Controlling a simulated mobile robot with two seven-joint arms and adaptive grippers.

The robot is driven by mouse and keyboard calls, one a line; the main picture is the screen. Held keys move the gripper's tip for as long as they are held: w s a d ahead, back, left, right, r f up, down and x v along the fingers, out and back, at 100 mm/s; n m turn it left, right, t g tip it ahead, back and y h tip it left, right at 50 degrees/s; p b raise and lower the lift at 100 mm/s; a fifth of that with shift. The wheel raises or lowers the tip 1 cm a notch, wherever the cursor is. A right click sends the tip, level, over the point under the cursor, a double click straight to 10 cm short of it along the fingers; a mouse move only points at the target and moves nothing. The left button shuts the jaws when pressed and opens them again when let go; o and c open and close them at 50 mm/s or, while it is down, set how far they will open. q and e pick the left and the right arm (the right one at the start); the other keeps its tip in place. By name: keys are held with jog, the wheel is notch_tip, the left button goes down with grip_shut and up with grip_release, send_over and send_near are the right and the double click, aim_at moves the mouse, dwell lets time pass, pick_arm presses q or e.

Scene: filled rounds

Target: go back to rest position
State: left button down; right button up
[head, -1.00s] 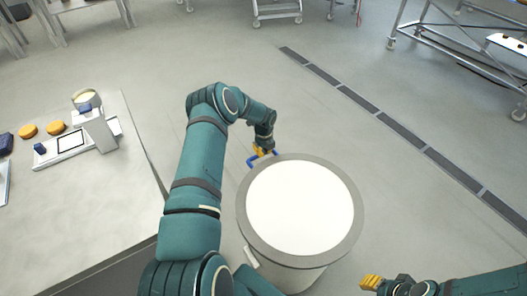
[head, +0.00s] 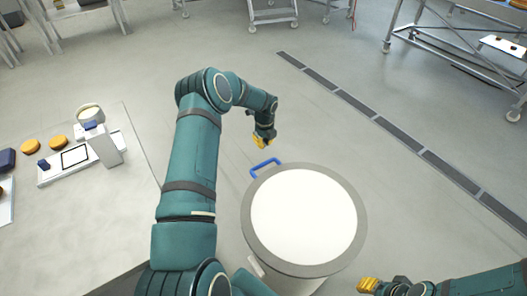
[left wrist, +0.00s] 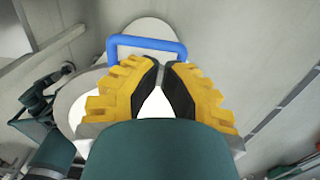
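My left gripper (head: 263,142), with yellow fingers, is above and just beyond the blue handle (head: 265,166) of a large round grey vessel (head: 252,222) with a white top. In the left wrist view its two fingers (left wrist: 162,68) stand slightly apart with nothing between them, and the blue handle (left wrist: 147,42) lies past the fingertips, apart from them. My right gripper (head: 368,285) is at the bottom right, near the vessel's right side. Its yellow fingers look close together, but their gap is not clear.
A grey table (head: 85,225) at left holds a white scale-like device (head: 103,148), round orange items (head: 58,142) and a dark blue item (head: 6,160). Metal trolleys (head: 450,50) stand at the back. A drain strip (head: 380,122) crosses the open floor.

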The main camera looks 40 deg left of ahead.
pick_arm(q)
jog(key=shift+w+a+r, duration=0.1)
jog(key=shift+a+r, duration=0.1)
jog(key=shift+r, duration=0.85)
jog(key=shift+a+r, duration=0.2)
jog(key=shift+r, duration=0.85)
